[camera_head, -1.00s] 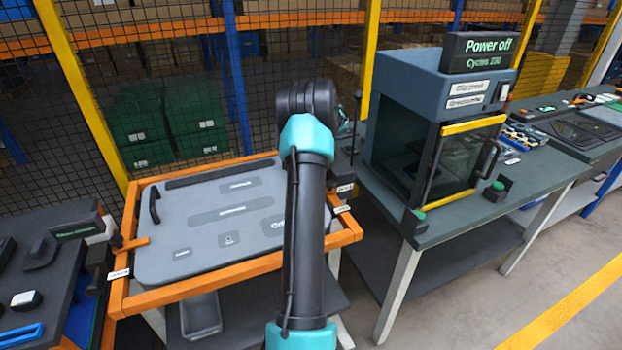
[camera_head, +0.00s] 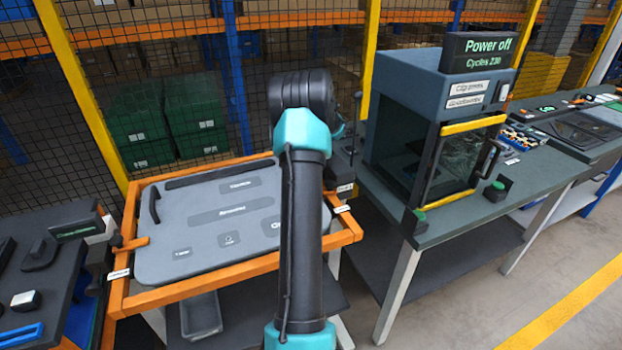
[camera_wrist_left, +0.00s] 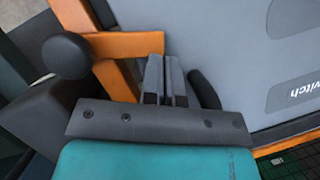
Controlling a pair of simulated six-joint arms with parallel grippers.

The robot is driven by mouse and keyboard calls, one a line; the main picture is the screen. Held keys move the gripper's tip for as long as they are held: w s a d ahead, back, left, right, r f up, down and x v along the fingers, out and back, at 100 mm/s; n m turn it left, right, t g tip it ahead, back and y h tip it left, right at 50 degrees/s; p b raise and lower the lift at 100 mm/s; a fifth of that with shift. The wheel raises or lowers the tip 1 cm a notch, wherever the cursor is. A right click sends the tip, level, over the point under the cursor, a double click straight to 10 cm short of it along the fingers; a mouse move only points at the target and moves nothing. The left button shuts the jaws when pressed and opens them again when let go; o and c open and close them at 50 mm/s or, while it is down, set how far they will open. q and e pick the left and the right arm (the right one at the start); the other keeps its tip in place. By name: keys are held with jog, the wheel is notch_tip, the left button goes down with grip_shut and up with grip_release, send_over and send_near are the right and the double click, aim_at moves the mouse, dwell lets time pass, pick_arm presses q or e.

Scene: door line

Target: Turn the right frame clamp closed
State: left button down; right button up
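The right frame clamp shows in the left wrist view as a flat orange lever (camera_wrist_left: 125,45). It reaches from near a round black knob (camera_wrist_left: 65,55) to the edge of the grey panel (camera_wrist_left: 235,50). My left gripper (camera_wrist_left: 165,65) has its grey fingers almost together, with nothing seen between them. They are right beside the lever's end; I cannot tell whether they touch it. In the head view my left arm hides the right clamp and the gripper. The grey panel (camera_head: 205,255) lies in an orange frame (camera_head: 200,283). My right gripper is not in view.
The left frame clamp (camera_head: 132,243) lies at the panel's left edge. A bench with a dark machine (camera_head: 405,120) stands close on the right; its display (camera_head: 480,50) reads "Power off". A mesh fence (camera_head: 250,100) runs behind. Another bench is at the left.

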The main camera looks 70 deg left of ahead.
pick_arm(q)
jog(key=shift+a+f, duration=0.1)
jog(key=shift+w+a, duration=0.2)
jog(key=shift+a, duration=0.4)
jog(key=a, duration=0.3)
jog(key=shift+w+r, duration=0.35)
jog(key=s+v, duration=0.1)
jog(key=v, duration=0.8)
jog(key=shift+w+r, duration=0.2)
jog(key=shift+r, duration=0.05)
